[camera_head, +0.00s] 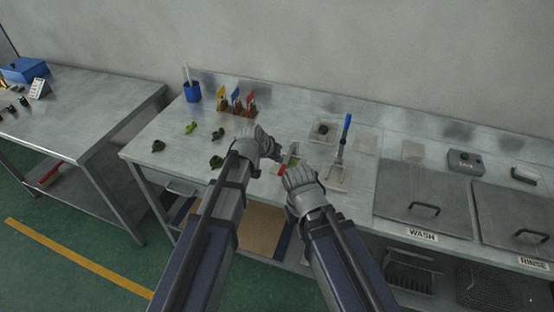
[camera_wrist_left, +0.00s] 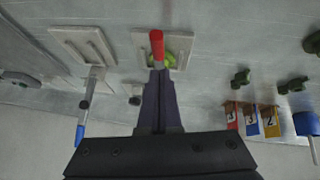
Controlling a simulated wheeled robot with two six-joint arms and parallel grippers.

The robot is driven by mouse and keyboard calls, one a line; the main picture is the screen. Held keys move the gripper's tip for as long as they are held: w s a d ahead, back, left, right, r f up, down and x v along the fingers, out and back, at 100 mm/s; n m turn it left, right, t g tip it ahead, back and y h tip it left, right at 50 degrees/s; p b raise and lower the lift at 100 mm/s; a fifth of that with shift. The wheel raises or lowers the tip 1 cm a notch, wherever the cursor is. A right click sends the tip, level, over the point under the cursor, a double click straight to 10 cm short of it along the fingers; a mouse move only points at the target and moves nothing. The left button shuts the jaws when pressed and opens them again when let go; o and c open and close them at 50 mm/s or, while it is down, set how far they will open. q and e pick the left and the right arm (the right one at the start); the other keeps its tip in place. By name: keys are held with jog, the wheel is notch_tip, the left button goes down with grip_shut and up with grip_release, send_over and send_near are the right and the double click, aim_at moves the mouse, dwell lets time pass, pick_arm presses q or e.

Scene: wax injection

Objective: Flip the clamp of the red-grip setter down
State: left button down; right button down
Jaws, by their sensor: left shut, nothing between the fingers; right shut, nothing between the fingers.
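The red-grip setter's base plate (camera_wrist_left: 188,58) lies on the bench and holds a green piece (camera_wrist_left: 170,57). Its red grip (camera_wrist_left: 157,45) shows just beyond my left fingertips (camera_wrist_left: 155,75) in the left wrist view. In the head view the red grip (camera_head: 282,170) sits low between my two hands, partly hidden. My left gripper (camera_head: 280,155) is shut and empty, its fingertips beside the setter; contact cannot be told. My right gripper (camera_head: 291,170) is shut and empty, close to the front of the setter. The clamp's exact tilt is hard to tell.
A blue-grip setter (camera_head: 347,122) stands just right, its lever upright. The wash lid (camera_head: 425,190) is at right.

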pick_arm(q)
jog(key=p+v, duration=0.7)
jog(key=v, duration=0.3)
jog(key=shift+s+a+r, duration=0.15)
jog(key=shift+s+a, duration=0.05)
jog(key=shift+s, duration=0.05)
jog(key=s+f+g+y+b, duration=0.1)
jog(key=s+f+g+y, duration=0.1)
jog(key=s, duration=0.8)
jog(key=s+f+m+g+y+b, duration=0.1)
jog(key=s+f+g+y, duration=0.2)
jog(key=s, duration=0.6)
jog(key=shift+s+a+f+g, duration=0.35)
jog(key=shift+a+f+g, duration=0.1)
jog(key=shift+f+g, duration=0.15)
